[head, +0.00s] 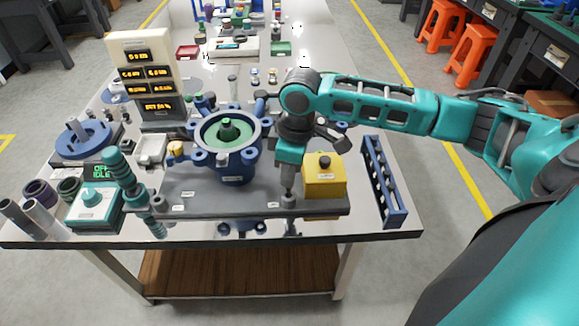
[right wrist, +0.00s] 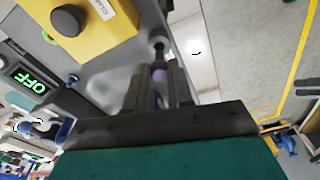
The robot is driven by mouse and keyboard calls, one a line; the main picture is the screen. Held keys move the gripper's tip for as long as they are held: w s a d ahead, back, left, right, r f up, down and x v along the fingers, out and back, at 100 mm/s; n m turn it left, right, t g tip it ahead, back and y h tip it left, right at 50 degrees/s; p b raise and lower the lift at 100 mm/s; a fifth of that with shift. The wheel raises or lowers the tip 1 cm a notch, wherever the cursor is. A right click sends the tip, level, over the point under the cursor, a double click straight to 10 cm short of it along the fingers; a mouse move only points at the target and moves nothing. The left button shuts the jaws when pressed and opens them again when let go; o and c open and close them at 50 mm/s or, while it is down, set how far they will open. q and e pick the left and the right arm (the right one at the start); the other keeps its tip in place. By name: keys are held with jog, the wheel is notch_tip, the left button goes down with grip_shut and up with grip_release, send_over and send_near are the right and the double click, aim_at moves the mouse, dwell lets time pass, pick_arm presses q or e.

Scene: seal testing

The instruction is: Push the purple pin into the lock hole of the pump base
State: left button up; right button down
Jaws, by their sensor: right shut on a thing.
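The pump base is a grey plate (head: 235,203) at the table's front edge in the head view, with a blue pump body (head: 233,165) standing on it. My right gripper (head: 288,190) points down over the round boss (head: 289,201) near the plate's front right corner. In the right wrist view my right gripper (right wrist: 158,78) is shut on the purple pin (right wrist: 158,73), which shows between the fingers. The pin points at the dark boss (right wrist: 160,48); I cannot tell how deep it sits in the hole. In the head view the pin is hidden. My left gripper is out of view.
A yellow box (head: 324,184) with a dark knob stands close to the right of my gripper. A blue rack (head: 383,180) stands farther right. A teal box (head: 94,208) and several tubes are at the left. A display panel (head: 144,75) rises behind the pump.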

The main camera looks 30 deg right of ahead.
aim_at(290, 191)
jog(key=shift+f, duration=0.6)
jog(key=shift+f, duration=0.25)
jog(key=shift+f, duration=0.4)
jog(key=shift+f+p, duration=0.45)
jog(key=shift+f, duration=0.5)
dwell(1.0)
dwell(0.5)
jog(key=c, duration=0.9)
grip_release()
